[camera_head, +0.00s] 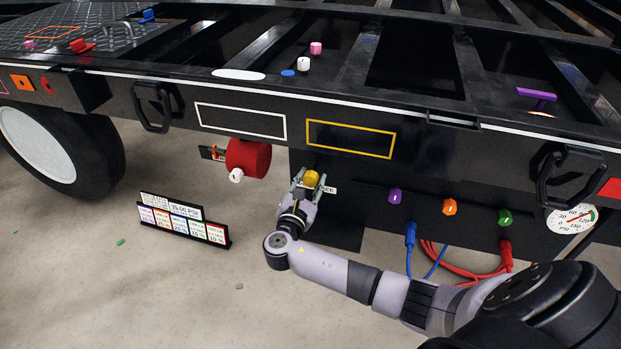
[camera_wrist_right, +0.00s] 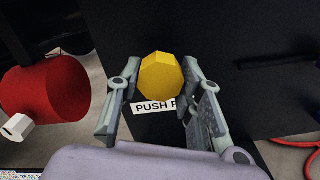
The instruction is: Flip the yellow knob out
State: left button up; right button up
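The yellow knob (camera_head: 312,178) sits on a black panel under the trailer frame, below a yellow outlined rectangle. In the right wrist view the faceted yellow knob (camera_wrist_right: 161,79) shows above a white label (camera_wrist_right: 157,106) reading "PUSH" and more that is hidden. My right gripper (camera_head: 308,184) is at the knob. In the wrist view its fingers (camera_wrist_right: 160,90) stand apart on either side of the knob, with a visible gap on the left and a small one on the right. I cannot tell whether the right finger touches. My left gripper is not in view.
A red cylinder (camera_head: 247,158) with a white knob (camera_head: 236,176) hangs left of the gripper. Purple (camera_head: 395,196), orange (camera_head: 449,207) and green (camera_head: 505,217) knobs are to the right, above blue and red hoses (camera_head: 465,262). A sign stand (camera_head: 184,222) stands on the floor.

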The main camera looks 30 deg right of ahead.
jog(key=o, duration=0.4)
jog(key=shift+r, duration=0.1)
jog(key=shift+c, duration=0.2)
jog(key=v, duration=1.2)
